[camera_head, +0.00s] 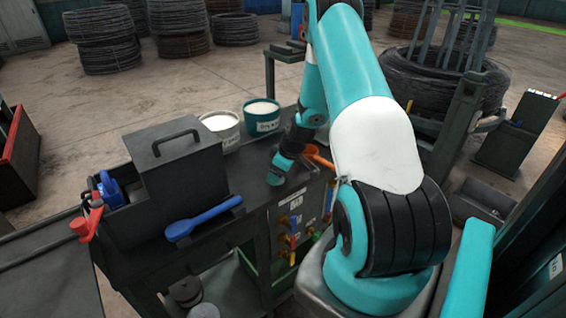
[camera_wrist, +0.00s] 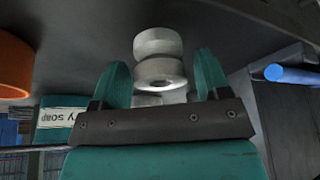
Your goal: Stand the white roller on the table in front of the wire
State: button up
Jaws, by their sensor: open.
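A pale grey-white roller (camera_wrist: 158,72), with rounded flanges and a narrow waist, shows in the wrist view between and beyond the fingertips. My gripper (camera_wrist: 164,80) is open, one teal finger on each side of it; I cannot tell whether either finger touches it. The roller's near end is partly hidden by the gripper body. In the head view my gripper (camera_head: 278,174) is low over the right part of the dark table (camera_head: 245,180), and the roller cannot be made out there. I cannot pick out the task's wire on the table.
A dark lidded box (camera_head: 175,165) and a blue spoon-shaped tool (camera_head: 203,217) are at the table's left. Two tubs, a white one (camera_head: 222,130) and a teal one (camera_head: 262,117), stand behind. An orange item (camera_head: 319,156) is right of my gripper. Wire coils lie on the floor.

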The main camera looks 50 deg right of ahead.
jog(key=b+v, duration=0.4)
jog(key=v, duration=0.8)
jog(key=w+a+r+n+g+y, duration=0.1)
jog(key=a+r, duration=0.4)
jog(key=a, duration=0.7)
jog(key=a+r+n+y, duration=0.1)
jog(key=a+r, duration=0.4)
jog(key=a, duration=0.7)
jog(key=s+a+r+g, duration=0.1)
jog(key=s+a+r, duration=0.1)
jog(key=s+a, duration=0.6)
jog(key=s+a+r+n+g+y, duration=0.1)
jog(key=s+a+r+g, duration=0.1)
jog(key=s+a, duration=0.7)
jog(key=shift+s+a+r+n, duration=0.15)
jog(key=shift+s+r+n, duration=0.15)
jog(key=shift+r, duration=0.2)
jog(key=shift+w, duration=0.1)
